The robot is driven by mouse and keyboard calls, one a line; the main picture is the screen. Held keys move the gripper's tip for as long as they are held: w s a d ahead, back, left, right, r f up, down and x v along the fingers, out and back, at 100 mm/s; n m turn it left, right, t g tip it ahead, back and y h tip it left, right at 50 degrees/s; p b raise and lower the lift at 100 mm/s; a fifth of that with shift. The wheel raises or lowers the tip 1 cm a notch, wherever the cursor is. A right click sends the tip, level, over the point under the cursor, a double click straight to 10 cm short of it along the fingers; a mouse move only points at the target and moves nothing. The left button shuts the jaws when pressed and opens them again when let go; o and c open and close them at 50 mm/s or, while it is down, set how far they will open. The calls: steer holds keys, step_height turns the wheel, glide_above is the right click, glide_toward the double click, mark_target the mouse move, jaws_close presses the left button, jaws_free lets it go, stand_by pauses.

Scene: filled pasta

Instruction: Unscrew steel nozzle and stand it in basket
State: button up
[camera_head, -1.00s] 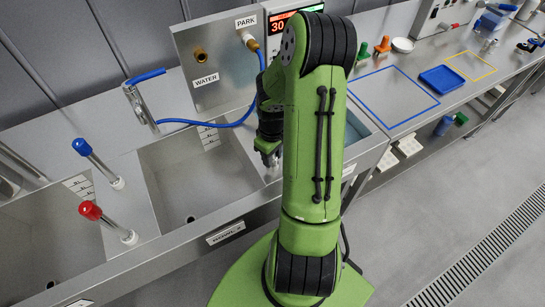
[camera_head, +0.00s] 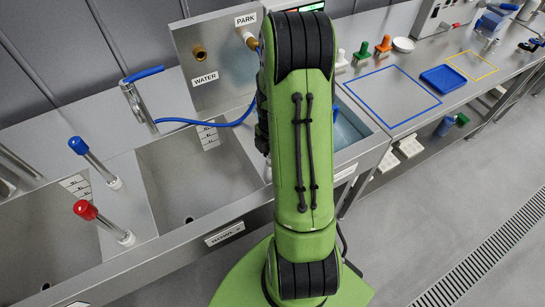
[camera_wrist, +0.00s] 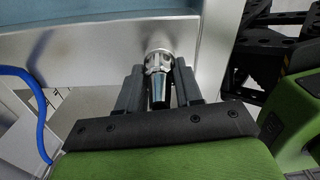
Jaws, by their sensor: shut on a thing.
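In the wrist view my gripper (camera_wrist: 158,88) is shut on the steel nozzle (camera_wrist: 158,62), a small shiny metal piece with a ringed head and a tapered body between the two dark fingers. A steel wall or rim is just beyond it. In the head view my green arm hides the gripper and the nozzle. The blue hose (camera_head: 186,122) curves from the tap across the sink back toward my arm; it also shows at the left of the wrist view (camera_wrist: 36,105). Whether the hose joins the nozzle cannot be seen. I cannot make out a basket for certain.
A panel with the WATER outlet (camera_head: 199,54) and the PARK holder (camera_head: 249,38) stands behind the sink. A basin with bluish water (camera_head: 347,128) lies right of my arm. The bench holds a blue-outlined area (camera_head: 394,122), a blue tray (camera_head: 443,79), and green and orange pieces (camera_head: 384,45).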

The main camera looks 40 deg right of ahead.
steer(key=n, duration=0.3)
steer(key=shift+n, duration=0.5)
steer(key=n+b, duration=0.1)
steer(key=n, duration=0.4)
steer(key=o, duration=1.2)
steer(key=shift+c, duration=0.2)
